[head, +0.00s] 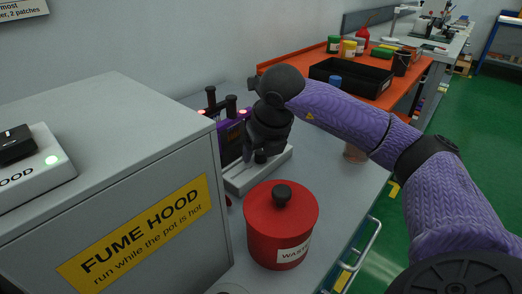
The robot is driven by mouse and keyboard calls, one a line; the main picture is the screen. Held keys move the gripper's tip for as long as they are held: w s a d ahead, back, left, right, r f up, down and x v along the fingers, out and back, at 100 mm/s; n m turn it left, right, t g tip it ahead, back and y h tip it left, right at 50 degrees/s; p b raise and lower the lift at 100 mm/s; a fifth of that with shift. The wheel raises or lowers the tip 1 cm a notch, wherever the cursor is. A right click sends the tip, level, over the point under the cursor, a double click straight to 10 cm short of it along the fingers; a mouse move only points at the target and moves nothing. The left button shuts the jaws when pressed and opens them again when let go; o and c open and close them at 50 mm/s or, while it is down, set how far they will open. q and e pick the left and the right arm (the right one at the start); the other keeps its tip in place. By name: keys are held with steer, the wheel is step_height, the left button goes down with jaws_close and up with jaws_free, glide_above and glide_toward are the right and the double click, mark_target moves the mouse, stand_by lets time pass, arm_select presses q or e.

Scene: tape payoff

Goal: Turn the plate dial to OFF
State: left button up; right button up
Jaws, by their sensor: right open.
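My right arm comes in from the right, and my right gripper (258,154) points down over a pale grey base unit (236,184) on the bench. The gripper is open; its black fingers are small and partly hidden by the wrist. A purple body with black upright posts (211,100) stands at the back of this unit, partly behind the wrist. Small red lights show near the posts. I cannot make out the plate dial or its marking; the gripper and wrist cover much of the unit. My left gripper is not in view.
A red lidded waste pot (265,222) stands close in front of the unit. The grey fume hood (140,150) rises at the left, with a white switch box (45,180) on top. An orange bench with a black tray (352,88) lies behind my arm.

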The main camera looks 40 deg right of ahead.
steer(key=c, duration=1)
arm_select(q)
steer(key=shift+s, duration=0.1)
arm_select(e)
jaws_close()
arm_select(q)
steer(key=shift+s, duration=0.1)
